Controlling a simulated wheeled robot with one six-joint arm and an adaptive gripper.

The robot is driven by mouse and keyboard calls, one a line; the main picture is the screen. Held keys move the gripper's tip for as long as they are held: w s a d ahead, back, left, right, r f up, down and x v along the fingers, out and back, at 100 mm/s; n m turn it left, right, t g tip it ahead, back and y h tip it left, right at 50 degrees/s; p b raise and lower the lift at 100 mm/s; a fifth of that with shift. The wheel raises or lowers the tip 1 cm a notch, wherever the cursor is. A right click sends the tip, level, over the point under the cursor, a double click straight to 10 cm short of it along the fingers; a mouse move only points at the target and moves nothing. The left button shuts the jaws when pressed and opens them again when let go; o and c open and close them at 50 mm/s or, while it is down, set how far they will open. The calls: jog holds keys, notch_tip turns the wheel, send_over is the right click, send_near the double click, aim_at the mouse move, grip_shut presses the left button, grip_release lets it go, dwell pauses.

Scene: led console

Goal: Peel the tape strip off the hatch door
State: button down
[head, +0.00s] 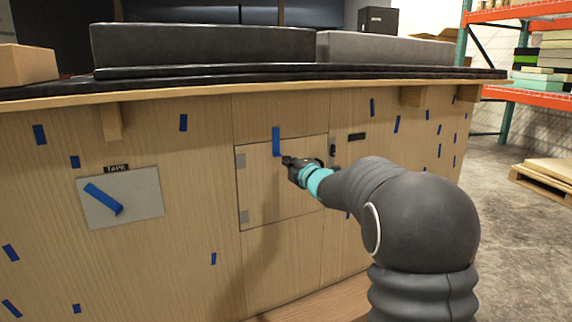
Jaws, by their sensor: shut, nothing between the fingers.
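The hatch door (262,200) is a square wooden panel in the front of the wooden console, with grey hinges on its left edge. It looks closed. A blue tape strip (276,141) stands upright across the door's top edge, partly on the panel above. My gripper (287,161) is shut and empty, just below and right of the strip's lower end. I cannot tell whether it touches the strip or the door. My gripper and arm hide part of the door's right side.
A grey plate (132,199) under a TAPE label (116,168) carries a slanted blue strip (103,198). Several other blue strips dot the console front. A dark latch-like part (333,150) is right of the door. A ledge (230,88) overhangs above. Orange shelving (540,99) stands at right.

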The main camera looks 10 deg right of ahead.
jog(key=shift+s, duration=0.1)
jog(key=c, duration=1.4)
grip_release()
jog(key=shift+o, duration=0.2)
